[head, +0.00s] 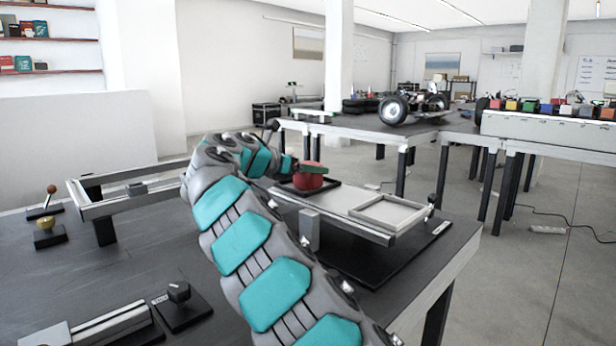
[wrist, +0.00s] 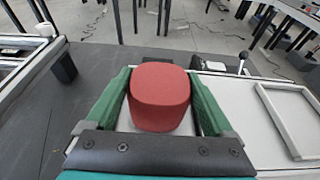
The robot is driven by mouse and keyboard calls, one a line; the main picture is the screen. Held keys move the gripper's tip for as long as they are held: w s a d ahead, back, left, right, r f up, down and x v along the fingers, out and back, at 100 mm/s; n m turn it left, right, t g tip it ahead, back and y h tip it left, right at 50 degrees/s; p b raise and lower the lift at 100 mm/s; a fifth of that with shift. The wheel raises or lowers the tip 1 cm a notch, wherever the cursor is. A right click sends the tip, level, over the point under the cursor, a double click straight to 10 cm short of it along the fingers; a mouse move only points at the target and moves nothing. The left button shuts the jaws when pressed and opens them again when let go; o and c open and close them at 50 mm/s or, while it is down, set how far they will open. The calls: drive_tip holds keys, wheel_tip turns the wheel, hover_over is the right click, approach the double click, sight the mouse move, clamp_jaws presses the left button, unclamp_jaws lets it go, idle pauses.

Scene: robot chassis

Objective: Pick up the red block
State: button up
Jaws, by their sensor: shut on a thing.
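The red block (head: 308,177) has rounded edges and sits at the left end of the pale raised platform in the head view. It also shows large in the wrist view (wrist: 160,97), between the green fingers of my gripper (wrist: 160,92). The gripper is shut on the block, one finger at each side. In the head view my gripper (head: 307,169) is at the block, with a green finger across its upper part. I cannot tell whether the block's underside touches the platform.
The pale platform (head: 345,197) carries an empty square frame (head: 388,213) right of the block. A metal rail frame (head: 130,197) stands to the left on the dark table (head: 130,270). Levers and a black knob (head: 178,292) stand on the table. Another table with a wheeled chassis (head: 415,105) is behind.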

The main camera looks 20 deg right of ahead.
clamp_jaws()
drive_tip(key=shift+r, duration=0.1)
